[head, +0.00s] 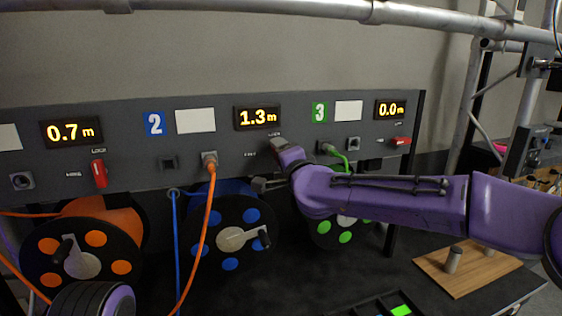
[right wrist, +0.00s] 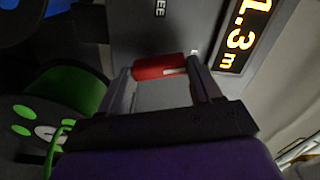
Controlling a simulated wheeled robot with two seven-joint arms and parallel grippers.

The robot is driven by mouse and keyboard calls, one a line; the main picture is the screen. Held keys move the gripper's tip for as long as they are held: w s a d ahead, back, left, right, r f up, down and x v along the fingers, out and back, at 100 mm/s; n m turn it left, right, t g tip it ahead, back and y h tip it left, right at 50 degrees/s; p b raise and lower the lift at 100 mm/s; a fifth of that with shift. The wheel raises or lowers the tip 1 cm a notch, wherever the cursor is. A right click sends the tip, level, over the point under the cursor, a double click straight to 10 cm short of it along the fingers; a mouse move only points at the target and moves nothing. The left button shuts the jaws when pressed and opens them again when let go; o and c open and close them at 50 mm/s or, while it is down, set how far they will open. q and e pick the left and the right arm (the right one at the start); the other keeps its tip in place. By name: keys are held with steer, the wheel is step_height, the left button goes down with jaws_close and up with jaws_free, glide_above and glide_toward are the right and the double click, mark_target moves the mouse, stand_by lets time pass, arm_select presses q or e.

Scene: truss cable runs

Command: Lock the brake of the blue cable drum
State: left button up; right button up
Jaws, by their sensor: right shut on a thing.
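The blue cable drum (head: 232,232) sits below panel section 2, with a crank handle on its front. Its brake lever, a red handle (right wrist: 158,67), shows in the right wrist view between the two fingers of my right gripper (right wrist: 160,70), which is shut on it. In the head view my right gripper (head: 274,165) reaches the panel just below the 1.3 m display (head: 257,118) and hides the lever. A FREE label lies beside the lever. I cannot tell whether the lever points to LOCK. My left gripper is not in view.
The orange drum (head: 82,250) with its red lever (head: 99,173) is at left. An orange cable (head: 198,237) hangs before the blue drum.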

steer(key=shift+d+f+m+b, duration=0.1)
steer(key=shift+m+b, duration=0.5)
steer(key=shift+m, duration=1)
steer(key=o, duration=1.1)
steer(key=shift+c, duration=0.2)
steer(key=shift+s, duration=0.1)
steer(key=b+v, duration=0.4)
steer(key=v, duration=0.6)
steer(key=shift+d, duration=0.15)
steer(key=shift+s, duration=0.1)
